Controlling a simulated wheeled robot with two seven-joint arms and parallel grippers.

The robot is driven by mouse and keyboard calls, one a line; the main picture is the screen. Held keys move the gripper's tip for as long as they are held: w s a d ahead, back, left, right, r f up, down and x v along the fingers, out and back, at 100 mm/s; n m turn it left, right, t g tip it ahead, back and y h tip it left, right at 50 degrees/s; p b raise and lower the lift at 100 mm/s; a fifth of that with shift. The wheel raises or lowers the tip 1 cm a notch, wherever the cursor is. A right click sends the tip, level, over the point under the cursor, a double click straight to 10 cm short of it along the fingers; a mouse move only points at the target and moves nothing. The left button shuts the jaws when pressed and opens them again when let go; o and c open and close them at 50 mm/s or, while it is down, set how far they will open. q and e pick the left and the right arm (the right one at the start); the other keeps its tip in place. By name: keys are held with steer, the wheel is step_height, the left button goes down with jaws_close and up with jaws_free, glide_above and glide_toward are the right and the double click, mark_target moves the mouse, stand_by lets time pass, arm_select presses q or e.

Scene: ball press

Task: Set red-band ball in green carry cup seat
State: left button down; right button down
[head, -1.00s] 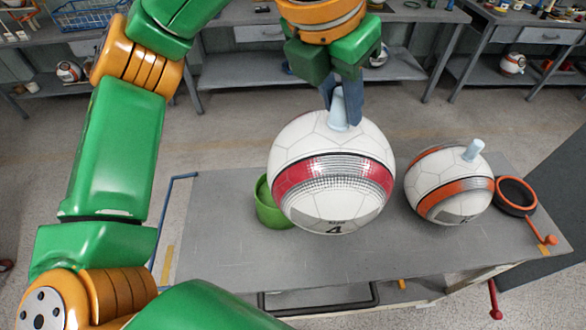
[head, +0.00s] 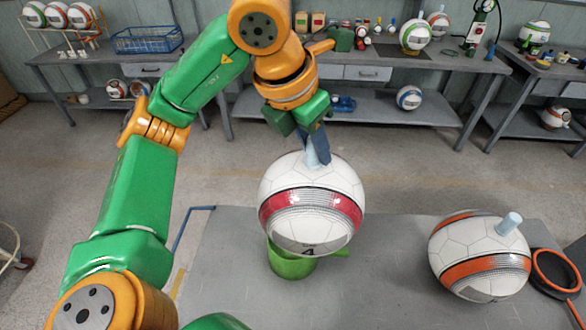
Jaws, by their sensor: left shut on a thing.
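The white ball with a red band (head: 312,210) hangs from my left gripper (head: 318,150), which is shut on the pale peg on top of the ball. The green carry cup (head: 291,266) stands on the grey table, just below and slightly left of the ball. The ball hides most of the cup's opening, so I cannot tell whether ball and cup touch. A green handle sticks out to the cup's right. My right gripper is not in view.
On the grey table (head: 385,290), a white ball with an orange band (head: 480,255) sits at the right, beside a dark cup with an orange rim (head: 556,270). The table between the two balls is clear. Benches (head: 345,72) with balls and tools stand behind.

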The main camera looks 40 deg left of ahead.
mark_target(294, 157)
arm_select(q)
steer(key=a+f, duration=0.3)
steer(key=f, duration=0.1)
steer(key=shift+a+f, duration=0.25)
steer(key=shift+a, duration=0.1)
steer(key=shift+w+a+f, duration=0.1)
steer(key=shift+a+f, duration=0.05)
steer(key=shift+f, duration=0.8)
steer(key=shift+a+f, duration=0.1)
steer(key=shift+f, duration=0.85)
steer(key=shift+f+b, duration=0.55)
steer(key=c, duration=0.6)
jaws_free()
